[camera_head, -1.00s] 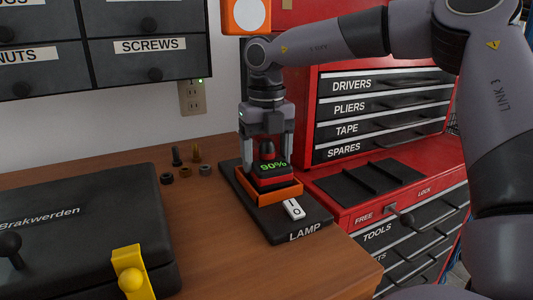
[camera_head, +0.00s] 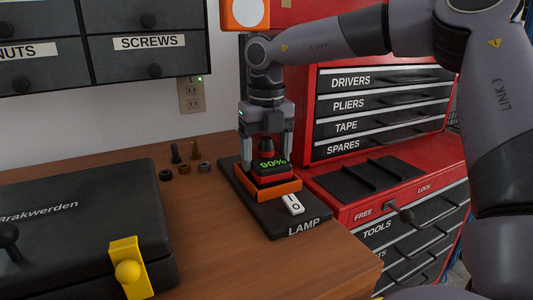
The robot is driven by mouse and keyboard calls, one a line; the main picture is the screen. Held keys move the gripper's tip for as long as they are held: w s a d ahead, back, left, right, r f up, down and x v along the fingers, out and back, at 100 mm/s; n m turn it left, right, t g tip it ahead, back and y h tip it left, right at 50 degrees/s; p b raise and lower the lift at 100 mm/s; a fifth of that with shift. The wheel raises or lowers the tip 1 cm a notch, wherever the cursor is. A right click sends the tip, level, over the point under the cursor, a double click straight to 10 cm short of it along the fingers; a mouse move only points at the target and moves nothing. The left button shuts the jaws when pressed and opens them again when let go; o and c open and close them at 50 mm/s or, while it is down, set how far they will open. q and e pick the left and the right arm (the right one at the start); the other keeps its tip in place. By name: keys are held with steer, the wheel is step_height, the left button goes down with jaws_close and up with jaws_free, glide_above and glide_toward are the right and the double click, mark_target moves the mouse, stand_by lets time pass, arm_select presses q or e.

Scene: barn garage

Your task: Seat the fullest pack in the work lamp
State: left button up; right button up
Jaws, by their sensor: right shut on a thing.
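The work lamp base (camera_head: 302,222) is a black plate marked LAMP on the wooden bench, with an orange socket (camera_head: 270,193) and a white rocker switch (camera_head: 292,204). A black and red pack (camera_head: 272,172) with a green 90% display is upright at the orange socket. I cannot tell whether it is fully down in it. The lamp's orange-framed head (camera_head: 245,14) shows at the top. My left gripper is not in view.
A black case (camera_head: 75,235) with a yellow latch (camera_head: 128,268) lies at the left. Bench between case and lamp is clear.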

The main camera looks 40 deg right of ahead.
steer(key=shift+s+a+f, duration=0.1)
steer(key=shift+s+f, duration=0.15)
steer(key=shift+f, duration=0.45)
steer(key=o, duration=1.1)
steer(key=shift+o, duration=1.3)
steer(key=shift+w, duration=0.15)
